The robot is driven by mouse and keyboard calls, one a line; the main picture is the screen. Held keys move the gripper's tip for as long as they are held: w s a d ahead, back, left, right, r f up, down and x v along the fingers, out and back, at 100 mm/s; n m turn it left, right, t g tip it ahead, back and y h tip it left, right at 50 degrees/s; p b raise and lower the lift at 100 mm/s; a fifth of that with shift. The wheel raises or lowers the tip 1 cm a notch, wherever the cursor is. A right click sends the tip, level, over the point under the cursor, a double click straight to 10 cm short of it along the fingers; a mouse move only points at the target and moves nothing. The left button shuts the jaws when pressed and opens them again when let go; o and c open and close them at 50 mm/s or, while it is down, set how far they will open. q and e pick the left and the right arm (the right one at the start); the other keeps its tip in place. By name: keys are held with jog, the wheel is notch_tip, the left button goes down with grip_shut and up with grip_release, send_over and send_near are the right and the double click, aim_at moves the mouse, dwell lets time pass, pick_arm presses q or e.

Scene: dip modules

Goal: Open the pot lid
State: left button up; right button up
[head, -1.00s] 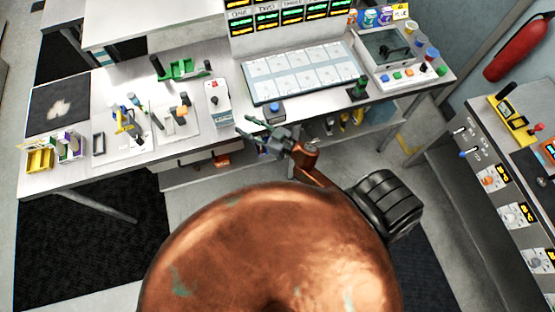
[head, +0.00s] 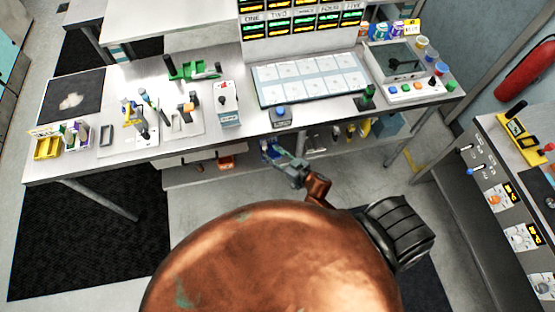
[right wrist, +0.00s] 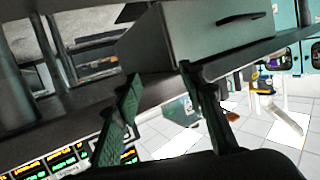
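I cannot make out a pot or a pot lid for certain. A grey box with a dark, glassy top panel (head: 398,62) stands at the back right of the bench, with coloured buttons along its front; its top looks closed. My right gripper (head: 272,150) is just off the bench's front edge, below the small box with a blue button (head: 281,115), and far from the grey box. In the right wrist view my right gripper (right wrist: 160,78) has its two green fingers apart with nothing between them. My left gripper is not in view.
The long bench (head: 325,122) holds a white panel board (head: 310,78), a red-knobbed box (head: 227,103), a green fixture (head: 192,69) and small holders. A control console (head: 500,165) stands at the right. The bench's front strip has some free room.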

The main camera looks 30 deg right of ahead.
jog(key=shift+s+d+f+h, duration=0.1)
jog(key=shift+s+d+f, duration=0.05)
jog(key=shift+f, duration=0.35)
jog(key=shift+s+d+f+h, duration=0.1)
jog(key=shift+s+d+f, duration=0.1)
jog(key=shift+f, duration=0.35)
jog(key=shift+s+d+f+h, duration=0.1)
jog(key=shift+s+d+f, duration=0.05)
jog(key=shift+f, duration=0.35)
